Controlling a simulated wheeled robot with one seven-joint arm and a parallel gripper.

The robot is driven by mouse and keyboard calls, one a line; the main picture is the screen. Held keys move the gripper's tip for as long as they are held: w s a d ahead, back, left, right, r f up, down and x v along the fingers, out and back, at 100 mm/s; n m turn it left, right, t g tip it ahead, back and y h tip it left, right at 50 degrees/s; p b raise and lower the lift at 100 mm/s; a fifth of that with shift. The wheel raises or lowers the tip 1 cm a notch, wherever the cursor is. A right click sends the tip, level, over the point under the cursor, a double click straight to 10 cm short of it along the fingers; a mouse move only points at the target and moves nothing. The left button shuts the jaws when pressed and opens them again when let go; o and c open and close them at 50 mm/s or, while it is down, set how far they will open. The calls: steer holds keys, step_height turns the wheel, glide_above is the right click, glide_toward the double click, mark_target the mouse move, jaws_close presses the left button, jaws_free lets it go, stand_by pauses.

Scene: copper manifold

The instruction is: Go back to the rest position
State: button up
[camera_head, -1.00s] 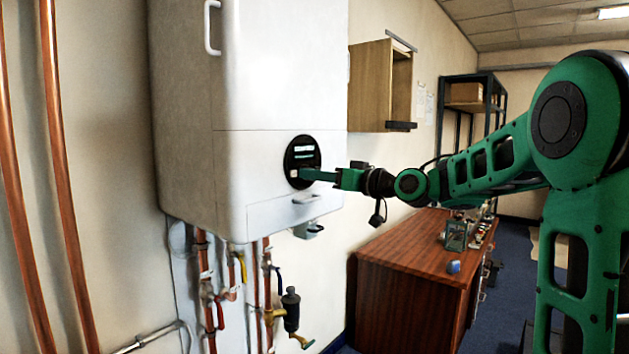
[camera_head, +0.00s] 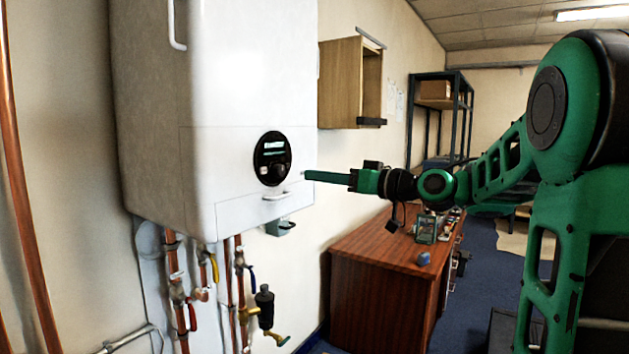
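My gripper (camera_head: 308,175) is at the end of my green arm, which reaches in from the right. Its fingertips are just right of the white boiler's (camera_head: 160,110) front, apart from the round black control panel (camera_head: 272,159). The fingers are seen edge-on, so I cannot tell whether they are open or shut. Nothing shows held at the tips. The control panel has a small lit display and a dark knob.
Copper pipes with valves (camera_head: 243,310) hang below the boiler. A wooden desk (camera_head: 375,262) with small items stands under my arm. An open wooden cabinet (camera_head: 341,85) is on the wall. A dark shelf rack (camera_head: 440,110) stands at the back.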

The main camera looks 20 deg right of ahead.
stand_by(0.3)
steer(key=s+d+f+m+g+h, duration=0.2)
steer(key=s+d+f+g+h, duration=0.3)
steer(key=f, duration=0.6)
steer(key=s+f+m+g+h, duration=0.2)
steer(key=s+f, duration=0.5)
steer(key=f, duration=0.4)
steer(key=s+d+f+m+g+h, duration=0.1)
steer(key=s+d+f+m+g, duration=0.1)
steer(key=s, duration=1)
steer(key=s+d+f+m+g+h, duration=0.1)
steer(key=s+f+m+g, duration=0.3)
steer(key=s, duration=0.9)
step_height(320, 180, down, 4)
steer(key=shift+s+d+r+m+g+h, duration=0.15)
steer(key=shift+d+m+g+h, duration=0.2)
steer(key=shift+d+g, duration=0.65)
steer(key=shift+a, duration=0.15)
steer(key=shift+w+f, duration=0.25)
steer(key=shift+w, duration=0.4)
